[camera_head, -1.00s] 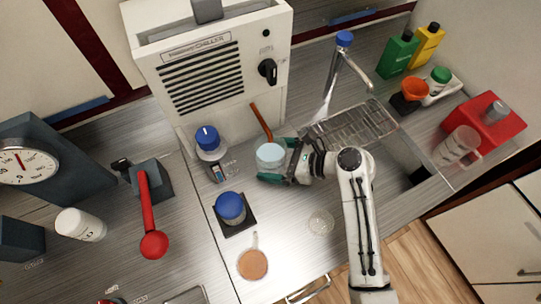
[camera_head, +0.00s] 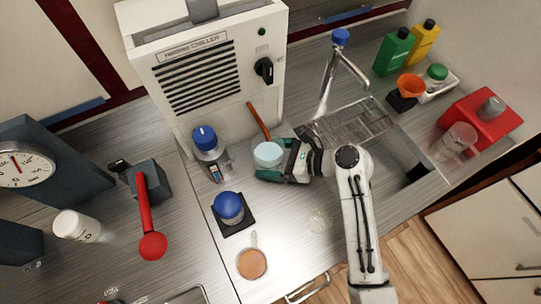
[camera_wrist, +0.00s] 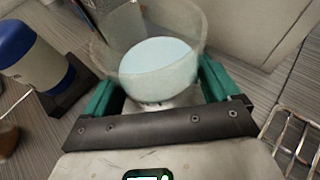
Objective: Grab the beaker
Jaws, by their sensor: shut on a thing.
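The beaker (camera_head: 268,154) is a clear vessel with pale blue contents, on the counter side in front of the chiller. My gripper (camera_head: 272,160) reaches it from the right with green fingers on either side of it. In the wrist view the beaker (camera_wrist: 155,68) is tilted in the picture and sits between the green fingers of my gripper (camera_wrist: 158,82), which are shut on it. I cannot tell whether its base touches the counter.
The white chiller (camera_head: 215,75) stands behind. A blue-capped device (camera_head: 207,145) and a blue-topped bottle (camera_head: 229,207) are left of the beaker. A sink with a wire rack (camera_head: 350,125) is to the right.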

